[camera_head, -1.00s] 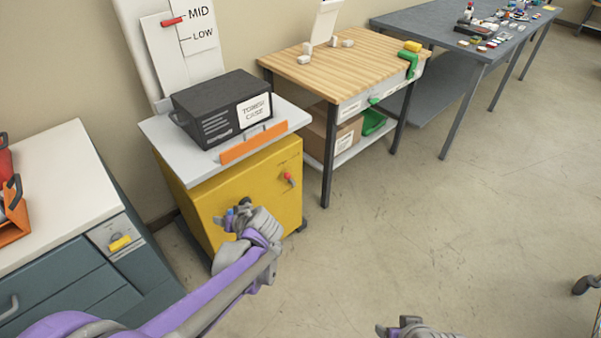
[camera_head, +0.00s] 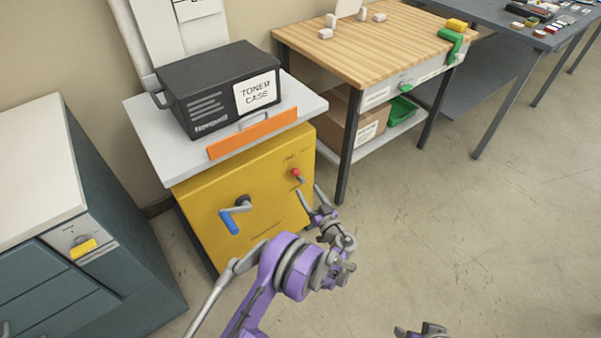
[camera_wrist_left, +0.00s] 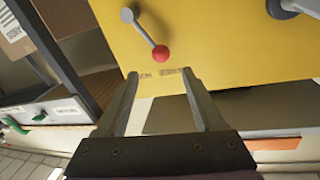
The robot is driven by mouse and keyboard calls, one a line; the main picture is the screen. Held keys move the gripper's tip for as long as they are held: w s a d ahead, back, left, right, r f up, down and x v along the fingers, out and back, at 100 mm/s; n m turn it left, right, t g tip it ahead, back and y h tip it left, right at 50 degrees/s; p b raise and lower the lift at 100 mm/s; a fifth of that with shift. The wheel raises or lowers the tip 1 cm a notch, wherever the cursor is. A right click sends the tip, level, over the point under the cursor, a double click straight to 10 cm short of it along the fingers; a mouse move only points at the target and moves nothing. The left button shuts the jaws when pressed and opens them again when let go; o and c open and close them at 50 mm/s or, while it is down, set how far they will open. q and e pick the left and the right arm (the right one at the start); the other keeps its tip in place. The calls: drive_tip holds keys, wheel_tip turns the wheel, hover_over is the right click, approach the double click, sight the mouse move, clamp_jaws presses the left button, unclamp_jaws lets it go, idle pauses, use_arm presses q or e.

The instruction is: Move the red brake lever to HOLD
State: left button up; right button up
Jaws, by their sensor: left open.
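The red brake lever (camera_head: 297,174) is a small grey arm with a red ball knob on the front of the yellow cabinet (camera_head: 262,195). In the left wrist view the red knob (camera_wrist_left: 161,53) lies just beyond and between the fingertips, with its grey arm running to a pivot at upper left. Small printed marks lie beside the knob, too small to read. My left gripper (camera_head: 309,191) is open and empty in front of the cabinet, close to the lever; its fingers (camera_wrist_left: 159,76) stand apart. My right gripper (camera_head: 420,331) is partly visible at the bottom edge.
A blue-handled crank (camera_head: 232,219) sits left of the lever on the same panel. A black toner case (camera_head: 205,75) stands on the grey top with an orange strip (camera_head: 252,134). A wooden workbench (camera_head: 390,45) stands right. Floor at right is clear.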

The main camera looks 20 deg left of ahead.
sight(297, 175)
use_arm(q)
drive_tip(key=b+x, duration=0.1)
drive_tip(key=x, duration=0.8)
drive_tip(key=shift+w+a, duration=0.25)
drive_tip(key=shift+a, duration=0.1)
clamp_jaws()
idle(0.9)
